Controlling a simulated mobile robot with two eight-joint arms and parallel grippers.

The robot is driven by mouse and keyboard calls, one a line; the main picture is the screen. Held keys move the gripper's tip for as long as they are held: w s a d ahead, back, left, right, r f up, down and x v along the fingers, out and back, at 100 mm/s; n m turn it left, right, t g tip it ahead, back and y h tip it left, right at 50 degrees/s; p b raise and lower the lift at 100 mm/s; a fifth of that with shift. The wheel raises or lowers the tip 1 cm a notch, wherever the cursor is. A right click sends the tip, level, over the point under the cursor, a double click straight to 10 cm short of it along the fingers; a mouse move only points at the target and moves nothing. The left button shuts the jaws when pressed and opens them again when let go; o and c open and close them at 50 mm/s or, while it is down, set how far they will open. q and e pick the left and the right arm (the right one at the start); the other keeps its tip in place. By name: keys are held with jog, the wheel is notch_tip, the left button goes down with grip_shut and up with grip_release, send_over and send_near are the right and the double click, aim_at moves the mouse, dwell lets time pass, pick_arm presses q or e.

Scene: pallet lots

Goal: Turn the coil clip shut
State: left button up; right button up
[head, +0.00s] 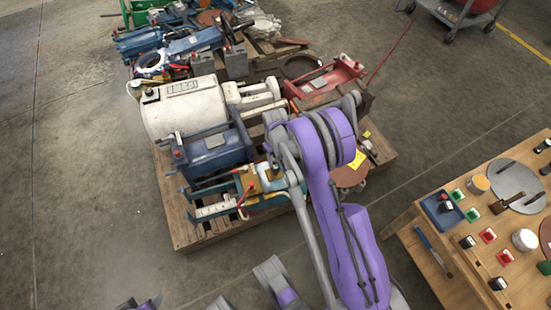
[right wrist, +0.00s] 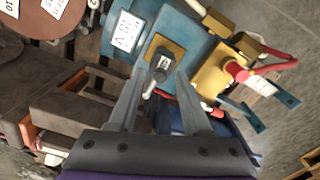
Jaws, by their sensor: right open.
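A blue machine (head: 214,150), a white motor (head: 187,107) and a red frame (head: 325,80) crowd the pallet around the unit. Red-handled levers (right wrist: 268,68) stick out close to my right gripper. A wooden table (head: 432,273) with small parts stands at the right. Floor at the left is clear.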

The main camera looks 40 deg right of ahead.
pick_arm(q)
jog(key=p+v, duration=0.2)
jog(key=v, duration=0.1)
jog(key=shift+w+p, duration=0.3)
pick_arm(e)
notch_tip(320, 180, up, 10)
jog(key=shift+r, duration=0.2)
jog(key=s+a+r+t, duration=0.3)
jog(key=s+a+r, duration=1.2)
jog(key=s, duration=0.1)
jog(key=s+a+m+t, duration=0.1)
jog(key=s+a, duration=0.2)
jog(key=s, duration=0.5)
pick_arm(q)
notch_tip(320, 180, up, 24)
jog(key=w+t+p, duration=0.1)
jog(key=p, duration=2)
jog(key=shift+w+r, duration=0.2)
jog(key=shift+w, duration=0.1)
pick_arm(e)
notch_tip(320, 180, up, 24)
jog(key=w+t, duration=0.1)
jog(key=shift+a+f, duration=0.15)
